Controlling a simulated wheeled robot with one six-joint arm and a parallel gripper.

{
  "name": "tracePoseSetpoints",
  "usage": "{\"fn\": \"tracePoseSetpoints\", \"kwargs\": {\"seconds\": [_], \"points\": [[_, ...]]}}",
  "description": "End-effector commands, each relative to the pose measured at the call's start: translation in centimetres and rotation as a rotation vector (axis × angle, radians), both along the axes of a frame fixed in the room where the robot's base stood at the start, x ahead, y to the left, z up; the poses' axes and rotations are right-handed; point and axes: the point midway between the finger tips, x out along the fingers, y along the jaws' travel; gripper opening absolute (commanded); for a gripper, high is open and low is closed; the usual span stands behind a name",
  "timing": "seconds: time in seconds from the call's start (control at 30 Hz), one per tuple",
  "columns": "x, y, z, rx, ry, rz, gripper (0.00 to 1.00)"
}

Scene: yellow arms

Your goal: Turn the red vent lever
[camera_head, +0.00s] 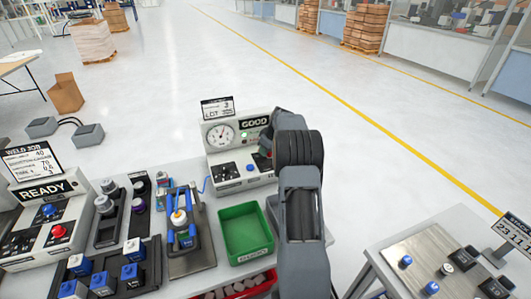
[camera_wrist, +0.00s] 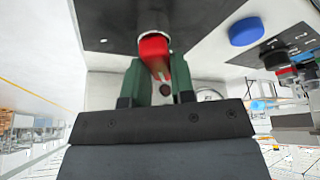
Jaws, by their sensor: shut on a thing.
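The red vent lever (camera_wrist: 155,48) shows in the wrist view, at the top centre, on a dark plate of the grey tester box. My gripper (camera_wrist: 157,75) has its green fingers on both sides of the lever and is shut on it. The lever points down in that view, toward the gripper's palm. In the head view the tester box (camera_head: 221,160) has a round gauge and a sign reading GOOD. My arm covers the box's right end there, so my fingers and most of the lever are hidden.
A blue button (camera_wrist: 247,31) sits beside the lever's plate. In the head view, a green bin (camera_head: 245,233) stands in front of the box, and a blue-clamped fixture (camera_head: 190,262) left of it. A READY box (camera_head: 40,222) is far left. A side table (camera_head: 400,262) stands right.

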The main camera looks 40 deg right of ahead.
Motion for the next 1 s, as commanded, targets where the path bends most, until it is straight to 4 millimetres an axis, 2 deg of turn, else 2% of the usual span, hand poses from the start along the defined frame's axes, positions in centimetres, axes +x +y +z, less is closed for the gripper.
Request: {"fn": "tracePoseSetpoints", "kwargs": {"seconds": [1.0], "points": [[-0.3, -1.4, -0.2, -0.002, 0.004, -0.954, 0.0]]}}
